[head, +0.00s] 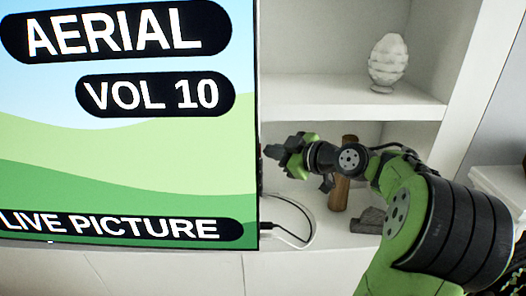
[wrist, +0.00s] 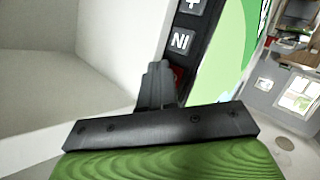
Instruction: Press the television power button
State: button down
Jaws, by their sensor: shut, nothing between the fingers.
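The television (head: 130,130) fills the left of the head view, its screen lit with "AERIAL", "VOL 10" and "LIVE PICTURE". My gripper (head: 272,152) is at its right edge, reaching in from the right. In the wrist view, the television's dark side edge (wrist: 184,48) carries grey buttons, one marked with letters (wrist: 181,40) and one with a plus-like sign (wrist: 192,6). A red button (wrist: 179,75) is partly hidden behind the fingers. My gripper (wrist: 158,68) is shut and empty, its tips close beside the red button. I cannot tell whether they touch it.
A white shelf unit (head: 345,92) stands behind. It holds a pale ribbed ornament (head: 388,62) above, and a brown upright object (head: 341,192) and a grey object (head: 368,220) below. A cable (head: 290,232) runs from the television. My arm passes close to the brown object.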

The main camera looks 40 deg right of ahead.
jog(key=shift+d, duration=0.1)
jog(key=shift+s+d, duration=0.5)
jog(key=shift+d, duration=0.05)
jog(key=s+d, duration=0.1)
jog(key=d, duration=0.1)
jog(key=s+d, duration=0.2)
jog(key=shift+p, duration=0.4)
